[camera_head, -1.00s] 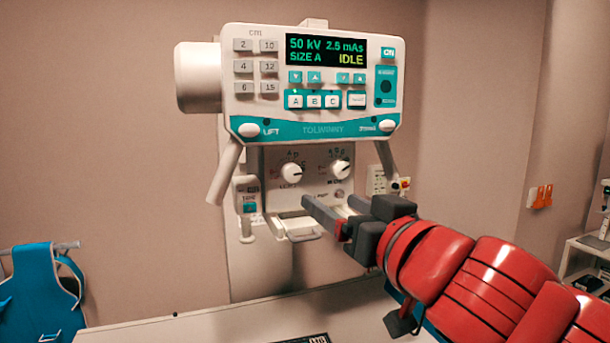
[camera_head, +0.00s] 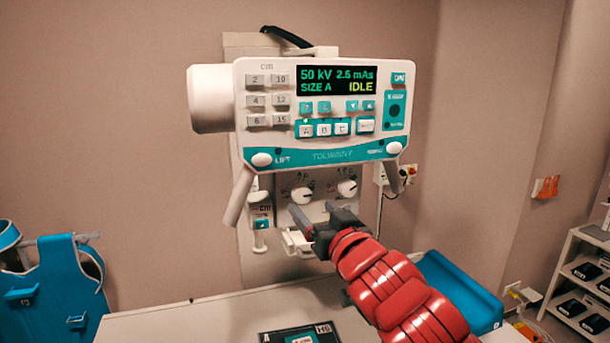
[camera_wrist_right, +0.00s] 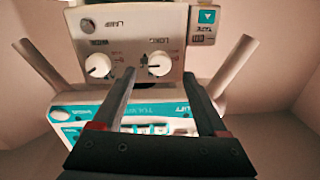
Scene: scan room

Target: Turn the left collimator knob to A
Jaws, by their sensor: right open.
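The left collimator knob (camera_head: 302,195) is a round white dial on the pale panel below the console. It also shows in the right wrist view (camera_wrist_right: 160,64), where the panel appears upside down. The right knob (camera_head: 348,187) sits beside it. My right gripper (camera_head: 312,211) is open and empty, with its fingertips just below the left knob in the head view. In the wrist view its two fingers (camera_wrist_right: 160,78) point at the panel, with the left knob between their tips. I cannot tell whether they reach around it. The knob's exact setting is too small to read. My left gripper is not in view.
The console (camera_head: 320,110) with a screen reading SIZE A and IDLE overhangs the panel. Its angled handles (camera_head: 240,195) flank the knobs. A pale table (camera_head: 190,322) lies below. A blue apron (camera_head: 60,285) hangs at left, and a shelf rack (camera_head: 585,265) stands at right.

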